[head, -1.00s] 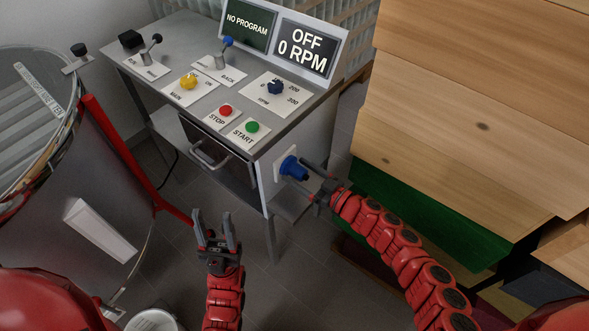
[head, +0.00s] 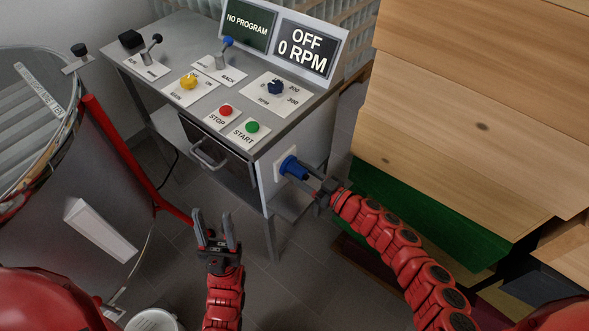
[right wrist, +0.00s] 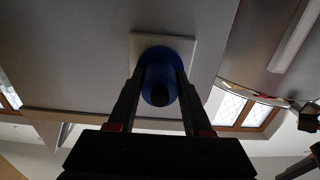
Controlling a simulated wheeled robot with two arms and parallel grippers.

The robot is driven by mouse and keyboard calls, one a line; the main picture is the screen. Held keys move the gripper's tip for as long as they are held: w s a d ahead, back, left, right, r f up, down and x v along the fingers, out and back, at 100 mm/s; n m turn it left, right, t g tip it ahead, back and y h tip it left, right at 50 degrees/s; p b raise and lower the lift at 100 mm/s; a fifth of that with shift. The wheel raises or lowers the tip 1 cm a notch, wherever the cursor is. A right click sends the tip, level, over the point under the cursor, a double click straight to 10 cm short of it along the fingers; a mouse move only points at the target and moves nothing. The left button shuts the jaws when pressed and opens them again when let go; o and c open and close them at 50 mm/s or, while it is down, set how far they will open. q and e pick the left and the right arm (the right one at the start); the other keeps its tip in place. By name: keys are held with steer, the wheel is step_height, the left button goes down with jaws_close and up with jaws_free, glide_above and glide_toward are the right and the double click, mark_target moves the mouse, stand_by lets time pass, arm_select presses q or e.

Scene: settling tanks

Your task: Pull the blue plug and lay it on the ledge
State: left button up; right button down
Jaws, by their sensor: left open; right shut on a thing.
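The blue plug (head: 293,168) sits in a white socket plate (head: 279,173) on the right side of the control desk. In the right wrist view the plug (right wrist: 160,75) is between the fingers, against the pale plate (right wrist: 133,46). My right gripper (head: 312,180) is shut on the plug; it also shows in the right wrist view (right wrist: 160,92). My left gripper (head: 216,222) is open and empty, in front of the desk and low over the floor. I cannot make out which surface is the ledge.
The desk top (head: 190,58) carries levers, a yellow knob, a red STOP and a green START button. The display (head: 302,49) reads OFF, 0 RPM. Stacked wooden boxes (head: 470,110) stand close on the right, a metal tank (head: 85,190) on the left.

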mark_target(304, 177)
steer(key=shift+d, duration=0.1)
steer(key=shift+p+v, duration=1.3)
steer(key=shift+v, duration=1.55)
steer(key=shift+s, duration=0.1)
